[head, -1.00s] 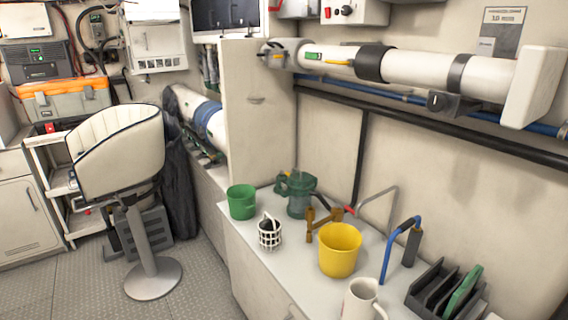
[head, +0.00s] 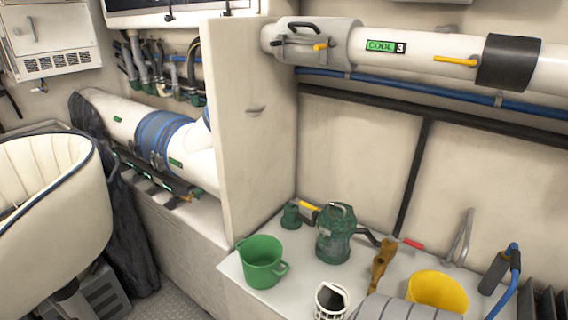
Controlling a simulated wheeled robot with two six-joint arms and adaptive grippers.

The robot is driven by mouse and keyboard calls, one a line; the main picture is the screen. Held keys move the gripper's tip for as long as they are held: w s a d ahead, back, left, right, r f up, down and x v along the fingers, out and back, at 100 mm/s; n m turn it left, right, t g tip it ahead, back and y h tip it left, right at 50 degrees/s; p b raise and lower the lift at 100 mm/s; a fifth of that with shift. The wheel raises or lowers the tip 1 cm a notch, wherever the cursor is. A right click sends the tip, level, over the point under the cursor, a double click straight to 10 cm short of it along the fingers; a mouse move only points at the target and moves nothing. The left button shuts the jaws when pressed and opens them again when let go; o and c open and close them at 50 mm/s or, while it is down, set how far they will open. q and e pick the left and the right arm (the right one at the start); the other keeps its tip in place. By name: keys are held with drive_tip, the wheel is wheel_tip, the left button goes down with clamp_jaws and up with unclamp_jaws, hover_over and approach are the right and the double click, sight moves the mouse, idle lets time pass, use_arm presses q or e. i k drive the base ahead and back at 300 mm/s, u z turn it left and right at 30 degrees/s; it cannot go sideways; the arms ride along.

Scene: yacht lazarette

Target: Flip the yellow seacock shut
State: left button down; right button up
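Several yellow handles show in the head view, and I cannot tell for certain which is the seacock. One yellow lever (head: 456,61) lies along the front of the big white pipe (head: 425,54). A shorter yellow handle (head: 320,46) is at that pipe's grey left end. A small green fitting (head: 290,216) on the counter has a yellow-marked part (head: 309,207) beside it. A small yellow-orange piece (head: 184,198) shows low by the left pipe run. Neither of my grippers is in view.
The white counter (head: 233,268) holds a green mug (head: 262,262), green pump-like body (head: 335,235), brass fitting (head: 383,262) with red handle, white basket (head: 330,300) and yellow bucket (head: 437,290). A cream seat (head: 50,200) stands left. A tall panel (head: 250,120) divides the pipe areas.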

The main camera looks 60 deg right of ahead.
sight(291, 201)
drive_tip(key=i, duration=0.95)
drive_tip(key=z, duration=3.55)
